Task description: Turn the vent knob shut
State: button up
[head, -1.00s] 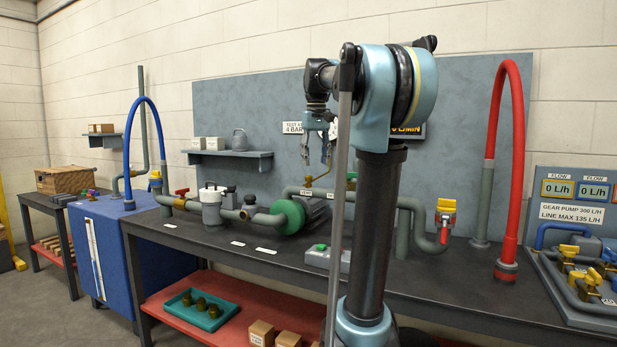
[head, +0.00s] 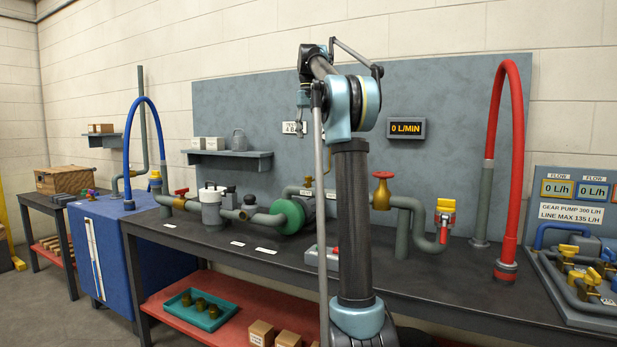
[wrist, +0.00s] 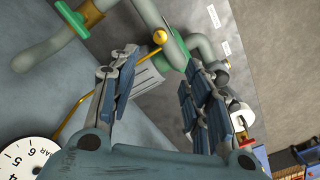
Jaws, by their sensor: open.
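A small brass fitting (head: 308,181) stands on the grey pipe above a small white label, right of the green pump (head: 289,215). I cannot clearly tell whether it is the vent knob. In the wrist view a brass ball-shaped end (wrist: 159,37) sits on the pipe, with a thin brass tube leading down to the left. My gripper (head: 301,117) is up in front of the grey back panel, above the pipe and apart from it. In the wrist view its two fingers (wrist: 160,75) are spread, with nothing between them.
A dial gauge (wrist: 30,158) is at lower left in the wrist view. A gold and red valve (head: 381,190), a flow display (head: 406,130) and a red hose (head: 515,150) are to the right. A shelf (head: 230,155) is left of my arm. Pipework crowds the bench.

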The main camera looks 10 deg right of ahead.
aim_at(308, 179)
notch_tip(308, 179, down, 16)
jog(key=shift+s+f, duration=0.1)
dwell(0.5)
grip_shut()
